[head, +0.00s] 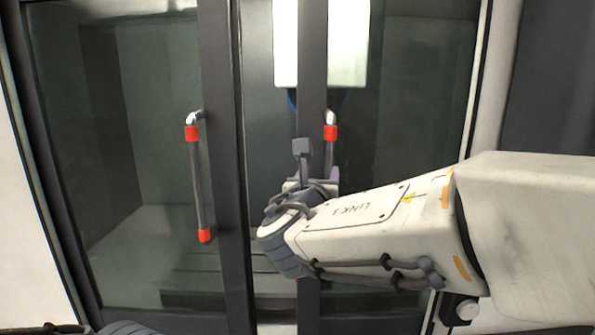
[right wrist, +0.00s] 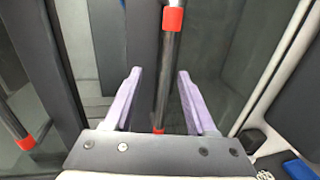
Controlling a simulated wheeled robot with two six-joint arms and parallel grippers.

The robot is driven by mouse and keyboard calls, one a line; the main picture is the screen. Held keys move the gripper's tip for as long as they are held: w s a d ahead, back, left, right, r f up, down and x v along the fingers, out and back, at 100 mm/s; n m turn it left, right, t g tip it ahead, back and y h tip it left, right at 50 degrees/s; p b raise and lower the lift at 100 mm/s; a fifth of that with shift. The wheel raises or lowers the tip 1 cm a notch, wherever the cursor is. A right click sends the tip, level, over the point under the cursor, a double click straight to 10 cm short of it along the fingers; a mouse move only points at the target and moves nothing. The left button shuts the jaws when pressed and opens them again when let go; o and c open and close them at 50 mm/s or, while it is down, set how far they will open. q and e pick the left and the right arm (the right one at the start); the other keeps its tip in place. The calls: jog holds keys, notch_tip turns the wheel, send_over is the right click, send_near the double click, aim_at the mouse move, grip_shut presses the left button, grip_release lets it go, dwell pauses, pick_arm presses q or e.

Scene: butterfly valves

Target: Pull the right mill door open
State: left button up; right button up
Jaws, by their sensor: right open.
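The right mill door (head: 420,90) is a dark-framed glass door. Its edge frame (head: 312,60) stands apart from the left door's frame, with a gap showing the interior between them. Its handle (head: 330,133) is a grey upright bar with red end collars, its lower part hidden behind my arm. My right gripper (head: 318,184) is at this handle. In the right wrist view, my right gripper (right wrist: 159,76) is open, with one purple finger on each side of the handle bar (right wrist: 166,75); I cannot tell if either touches it. My left gripper is not in view.
The left door (head: 130,130) is glass too, with a similar red-collared handle (head: 198,185). A white block (head: 348,45) shows inside the machine. A pale wall panel (head: 490,80) borders the right door. My right arm covers the lower right of the head view.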

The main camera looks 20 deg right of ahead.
jog(key=shift+s+a, duration=0.2)
jog(key=shift+s, duration=0.3)
dwell(0.3)
